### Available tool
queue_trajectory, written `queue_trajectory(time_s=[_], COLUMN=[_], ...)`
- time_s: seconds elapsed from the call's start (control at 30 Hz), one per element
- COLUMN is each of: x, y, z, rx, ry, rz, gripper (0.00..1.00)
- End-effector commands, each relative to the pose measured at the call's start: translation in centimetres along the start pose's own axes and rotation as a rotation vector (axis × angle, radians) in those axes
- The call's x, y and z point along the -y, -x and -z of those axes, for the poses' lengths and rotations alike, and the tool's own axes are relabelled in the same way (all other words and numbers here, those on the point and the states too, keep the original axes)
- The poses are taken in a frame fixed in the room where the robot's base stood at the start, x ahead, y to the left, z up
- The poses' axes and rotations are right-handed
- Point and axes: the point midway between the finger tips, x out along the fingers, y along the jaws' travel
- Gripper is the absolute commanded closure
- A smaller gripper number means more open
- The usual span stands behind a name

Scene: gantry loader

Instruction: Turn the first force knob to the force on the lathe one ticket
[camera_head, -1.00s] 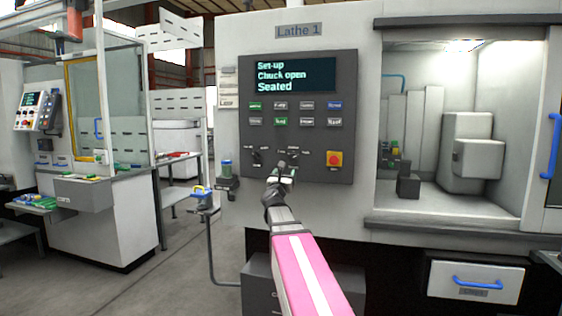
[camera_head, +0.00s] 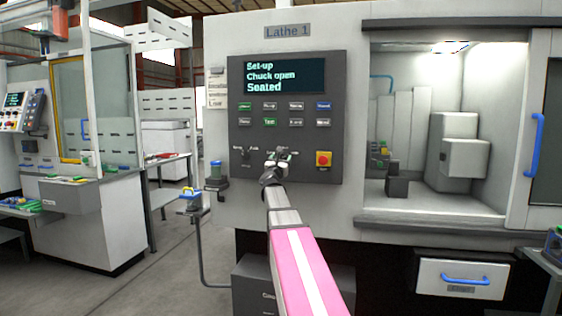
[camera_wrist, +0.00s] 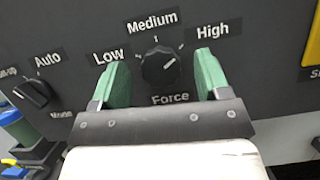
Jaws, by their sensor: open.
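The force knob (camera_wrist: 160,66) is a black dial on the dark panel, marked Low, Medium and High, with "Force" below. Its white pointer mark faces up and right, towards High. My gripper (camera_wrist: 161,75) is open, its green fingers on either side of the knob; I cannot tell whether they touch it. In the head view my gripper (camera_head: 278,160) is in front of the lower panel and hides the knob. The lathe one ticket (camera_head: 216,87) appears as pale strips left of the panel; its small bottom line seems to read Low.
A mode knob (camera_wrist: 32,95) with an Auto label is to the left. A red button on a yellow plate (camera_head: 323,159) is to the right. The screen (camera_head: 285,75) reads Set-up, Chuck open, Seated. A blue-green-topped holder (camera_head: 215,175) juts out at the lathe's left edge.

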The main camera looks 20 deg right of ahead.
Motion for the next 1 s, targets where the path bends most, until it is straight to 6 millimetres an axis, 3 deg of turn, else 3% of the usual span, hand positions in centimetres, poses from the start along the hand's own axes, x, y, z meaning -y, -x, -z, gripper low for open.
queue_trajectory(time_s=[0.23, 0.4, 0.77, 1.0], x=[0.01, 0.01, 0.06, 0.15], y=[-0.08, -0.07, -0.05, -0.02], z=[-0.01, -0.01, -0.02, -0.02], rx=[0.0, 0.0, 0.0, 0.0], ry=[0.0, 0.0, 0.038, 0.165], rz=[0.0, 0.0, -0.015, -0.067], gripper=[0.31, 0.8, 0.8, 0.8])
